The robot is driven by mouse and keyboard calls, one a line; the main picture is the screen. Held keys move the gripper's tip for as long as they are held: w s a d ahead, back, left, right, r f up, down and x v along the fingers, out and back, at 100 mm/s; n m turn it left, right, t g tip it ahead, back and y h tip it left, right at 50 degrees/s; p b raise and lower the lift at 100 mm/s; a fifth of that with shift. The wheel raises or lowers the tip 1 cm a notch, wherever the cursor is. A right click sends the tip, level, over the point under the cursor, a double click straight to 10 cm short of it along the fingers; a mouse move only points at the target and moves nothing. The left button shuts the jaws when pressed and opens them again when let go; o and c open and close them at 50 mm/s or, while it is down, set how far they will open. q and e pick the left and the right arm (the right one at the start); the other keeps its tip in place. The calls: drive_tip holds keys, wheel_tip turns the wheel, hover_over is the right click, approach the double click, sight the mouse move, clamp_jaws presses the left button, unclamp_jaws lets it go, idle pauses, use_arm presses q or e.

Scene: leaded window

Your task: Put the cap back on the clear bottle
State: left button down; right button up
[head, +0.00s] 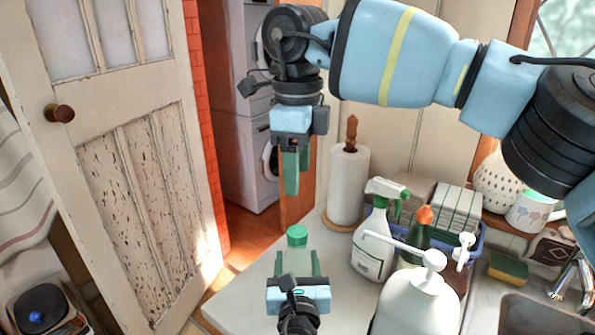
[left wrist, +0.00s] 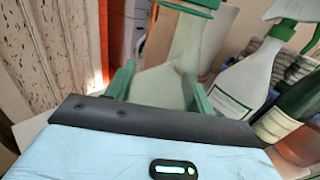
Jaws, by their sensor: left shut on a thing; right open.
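The clear bottle (head: 298,264) stands upright at the counter's front left edge. A green cap (head: 297,233) sits on top of its neck; I cannot tell how tightly it is seated. My left gripper (head: 298,268) is shut on the bottle's body, one finger on each side. In the left wrist view the pale bottle (left wrist: 162,84) is between the fingers, with the green cap (left wrist: 192,6) cut by the top edge. My right gripper (head: 291,180) is open, pointing down above the cap and clear of it. Its fingers overlap in this view.
A white spray bottle (head: 372,242), a white pump bottle (head: 418,300) and a blue caddy (head: 468,240) stand to the right. A paper towel roll (head: 348,185) stands behind. A door (head: 135,150) is at left, the sink (head: 530,315) at right.

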use_arm(q)
drive_tip(key=shift+c, duration=2.3)
unclamp_jaws()
drive_tip(key=s, duration=0.8)
drive_tip(key=shift+d, duration=0.15)
drive_tip(key=shift+w, duration=0.1)
